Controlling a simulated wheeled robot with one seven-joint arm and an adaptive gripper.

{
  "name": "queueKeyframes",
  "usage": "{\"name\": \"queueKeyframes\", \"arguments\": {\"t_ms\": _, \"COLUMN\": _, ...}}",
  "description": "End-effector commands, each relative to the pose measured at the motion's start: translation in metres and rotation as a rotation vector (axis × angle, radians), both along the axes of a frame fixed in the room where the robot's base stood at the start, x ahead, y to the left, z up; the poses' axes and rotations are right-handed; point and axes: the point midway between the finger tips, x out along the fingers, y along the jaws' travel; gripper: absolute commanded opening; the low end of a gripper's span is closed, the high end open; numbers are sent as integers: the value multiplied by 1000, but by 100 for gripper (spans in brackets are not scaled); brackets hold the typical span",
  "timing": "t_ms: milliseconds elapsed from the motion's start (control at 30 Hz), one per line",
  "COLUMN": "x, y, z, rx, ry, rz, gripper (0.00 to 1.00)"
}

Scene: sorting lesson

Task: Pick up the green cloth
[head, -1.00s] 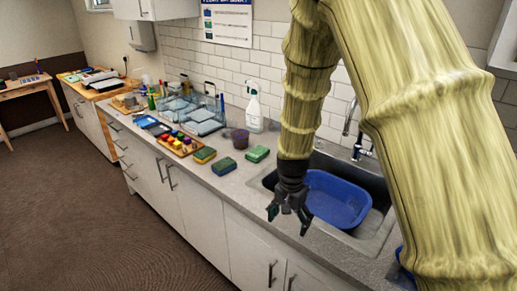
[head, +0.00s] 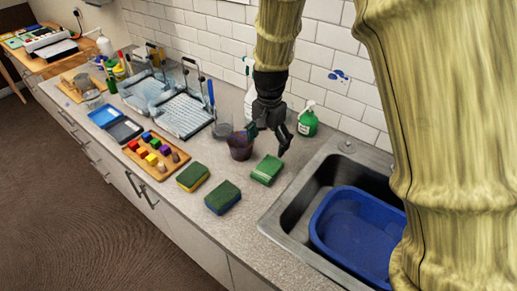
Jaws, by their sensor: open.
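The green cloth (head: 267,171) lies on the grey counter as a small folded block with a paler stripe, left of the sink. My gripper (head: 268,143) points down with its fingers spread and nothing between them. In the picture it is just above and behind the cloth, apart from it. How high it hangs over the counter is hard to tell.
Two green-topped sponges, one yellow (head: 193,177) and one blue (head: 223,198), lie left of the cloth. A dark purple cup (head: 240,146) and a green bottle (head: 308,120) stand near my gripper. The sink (head: 289,216) holds a blue basin (head: 352,235).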

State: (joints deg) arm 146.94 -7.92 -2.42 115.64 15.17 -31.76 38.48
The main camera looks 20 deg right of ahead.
Motion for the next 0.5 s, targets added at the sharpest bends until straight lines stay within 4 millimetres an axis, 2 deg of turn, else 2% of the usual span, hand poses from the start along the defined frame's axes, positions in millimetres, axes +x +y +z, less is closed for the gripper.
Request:
{"name": "queueKeyframes", "arguments": {"t_ms": 133, "x": -13, "y": -1, "z": 2, "rx": 1, "ry": -10, "rz": -3, "gripper": 86}}
{"name": "queueKeyframes", "arguments": {"t_ms": 300, "x": -27, "y": -1, "z": -12, "rx": 1, "ry": -21, "rz": -2, "gripper": 86}}
{"name": "queueKeyframes", "arguments": {"t_ms": 500, "x": -23, "y": 0, "z": -35, "rx": 0, "ry": -18, "rz": 0, "gripper": 86}}
